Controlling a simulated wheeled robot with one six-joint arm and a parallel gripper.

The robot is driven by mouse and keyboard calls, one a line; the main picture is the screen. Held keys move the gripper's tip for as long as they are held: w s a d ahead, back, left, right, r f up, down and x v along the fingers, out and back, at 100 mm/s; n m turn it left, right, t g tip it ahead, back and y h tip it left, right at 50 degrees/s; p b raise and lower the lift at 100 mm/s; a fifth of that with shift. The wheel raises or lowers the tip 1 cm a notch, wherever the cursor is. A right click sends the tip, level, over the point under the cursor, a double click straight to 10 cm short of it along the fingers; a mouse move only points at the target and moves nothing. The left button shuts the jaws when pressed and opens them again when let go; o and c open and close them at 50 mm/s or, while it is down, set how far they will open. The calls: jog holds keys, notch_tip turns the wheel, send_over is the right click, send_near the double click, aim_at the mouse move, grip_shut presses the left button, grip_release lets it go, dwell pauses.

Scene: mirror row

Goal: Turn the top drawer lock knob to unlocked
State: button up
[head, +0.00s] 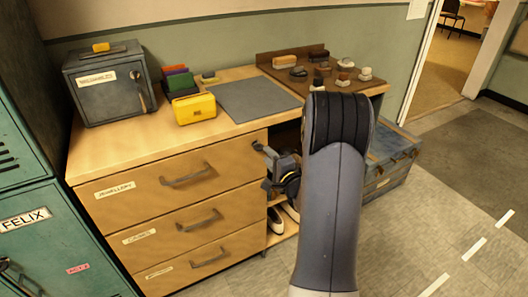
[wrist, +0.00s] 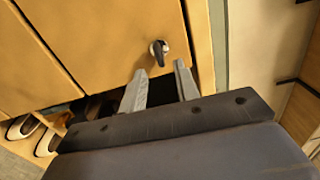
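The top drawer (head: 160,182) is shut and bears a label that reads like "JEWELLERY". Its lock knob (wrist: 158,50), small and dark on a pale round base with a bit of red, shows in the wrist view near the drawer's edge. The knob points roughly down in that picture; I cannot tell which lock setting this is. My gripper (wrist: 160,67) is open, its two grey fingers apart and empty, tips just short of the knob on either side. In the head view my gripper (head: 268,166) is at the drawer front's right edge, and the knob is not clear there.
Two lower drawers (head: 180,235) are shut. On the top stand a grey safe box (head: 110,85), a yellow box (head: 194,109), a grey mat (head: 244,100) and a brown tray (head: 290,62) with small items. Shoes (head: 276,220) sit in the open bay below; a blue-grey chest (head: 392,155) stands right.

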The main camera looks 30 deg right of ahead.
aim_at(255, 146)
jog(key=s, duration=0.6)
jog(key=shift+d, duration=0.1)
jog(key=w, duration=1)
jog(key=shift+w+a, duration=0.2)
jog(key=shift+w, duration=0.15)
jog(key=shift+s, duration=0.1)
